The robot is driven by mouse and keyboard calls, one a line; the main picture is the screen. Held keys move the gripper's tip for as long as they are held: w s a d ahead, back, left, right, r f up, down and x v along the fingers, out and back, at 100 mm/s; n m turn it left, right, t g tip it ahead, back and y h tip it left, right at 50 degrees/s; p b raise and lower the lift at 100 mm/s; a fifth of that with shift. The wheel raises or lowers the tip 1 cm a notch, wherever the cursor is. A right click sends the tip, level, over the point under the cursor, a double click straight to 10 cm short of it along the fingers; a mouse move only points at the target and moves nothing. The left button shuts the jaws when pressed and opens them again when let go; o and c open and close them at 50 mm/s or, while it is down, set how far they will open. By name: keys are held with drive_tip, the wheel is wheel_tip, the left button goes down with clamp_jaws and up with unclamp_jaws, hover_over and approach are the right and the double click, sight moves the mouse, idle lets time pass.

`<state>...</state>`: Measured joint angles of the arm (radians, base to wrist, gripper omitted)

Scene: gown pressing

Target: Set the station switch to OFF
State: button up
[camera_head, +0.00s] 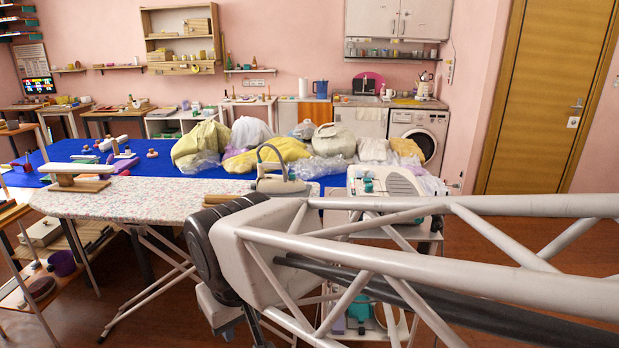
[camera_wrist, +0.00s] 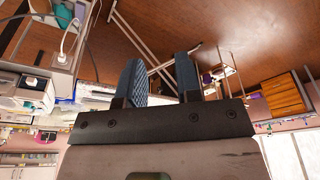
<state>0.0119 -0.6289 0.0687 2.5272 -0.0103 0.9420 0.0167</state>
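A white station with teal parts (camera_head: 384,181) stands on a cart behind my arm in the head view. I cannot make out its switch or whether it is set to ON or OFF. An iron (camera_head: 281,180) with a dark curved hose or handle is at the right end of the patterned ironing board (camera_head: 140,204). My gripper (camera_wrist: 159,78) shows in the wrist view with two blue, ribbed fingers apart and nothing between them. A white plug with a cable (camera_wrist: 67,57) is left of the fingers in the wrist view.
My arm covers the lower right of the head view and part of the cart. A blue table (camera_head: 70,151) with heaped garments (camera_head: 265,154) lies behind the board. A wooden shelf (camera_head: 38,287) stands at left. Open floor (camera_head: 520,262) lies at right before the door.

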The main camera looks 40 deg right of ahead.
drive_tip(key=shift+w+d+r, duration=0.15)
drive_tip(key=shift+w+r, duration=0.1)
drive_tip(key=shift+w, duration=0.15)
drive_tip(key=shift+c, duration=1.2)
drive_tip(key=shift+m, duration=0.7)
drive_tip(key=w+d+r, duration=0.1)
drive_tip(key=w, duration=0.1)
drive_tip(key=w+d+r, duration=0.1)
drive_tip(key=w+d, duration=0.1)
drive_tip(key=w, duration=0.1)
drive_tip(key=w+d+r, duration=0.1)
drive_tip(key=w+r, duration=0.1)
drive_tip(key=w, duration=0.1)
drive_tip(key=shift+d, duration=0.3)
clamp_jaws()
drive_tip(key=w+d+r+m+h, duration=0.1)
drive_tip(key=w+d+r+m, duration=0.15)
drive_tip(key=w+d, duration=0.9)
drive_tip(key=w+d+r+m, duration=0.1)
drive_tip(key=w+d+r, duration=0.2)
drive_tip(key=w+d, duration=0.85)
drive_tip(key=d+f+m, duration=0.2)
drive_tip(key=d+f, duration=0.1)
drive_tip(key=d, duration=2)
drive_tip(key=d+f+m+h, duration=0.1)
drive_tip(key=d+f+m, duration=0.1)
drive_tip(key=d, duration=2)
drive_tip(key=shift+w+d+f, duration=0.25)
drive_tip(key=shift+d+f, duration=0.1)
drive_tip(key=shift+f, duration=0.15)
